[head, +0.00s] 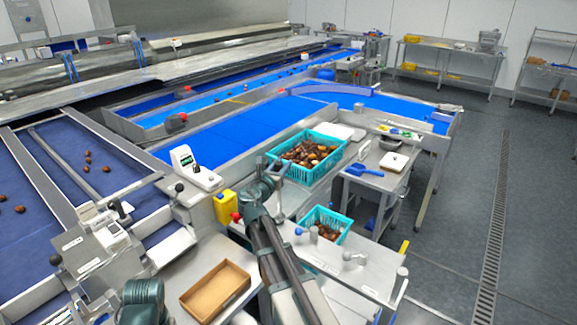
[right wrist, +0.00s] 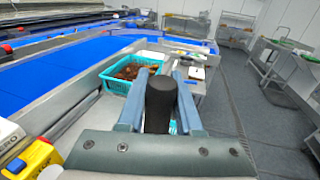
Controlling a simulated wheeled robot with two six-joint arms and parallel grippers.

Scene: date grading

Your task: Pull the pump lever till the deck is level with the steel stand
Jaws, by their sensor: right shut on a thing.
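My right gripper (right wrist: 161,95) is shut on the black grip of the pump lever (right wrist: 161,100), which stands up between its two blue-grey fingers in the right wrist view. In the head view my right gripper (head: 268,180) is beside the near end of a large teal crate of dates (head: 303,172), and my own arm hides the lower part of the lever. A steel surface (head: 295,197) shows under and beside the crate; I cannot tell whether it is the deck. A steel stand (head: 378,180) with a blue scoop is to its right. Their relative heights are unclear. My left gripper is not seen.
A smaller teal crate (head: 326,224) stands on the near steel table, with a cardboard tray (head: 215,291) at its left. Blue conveyors (head: 215,140) run behind. The floor at right is clear.

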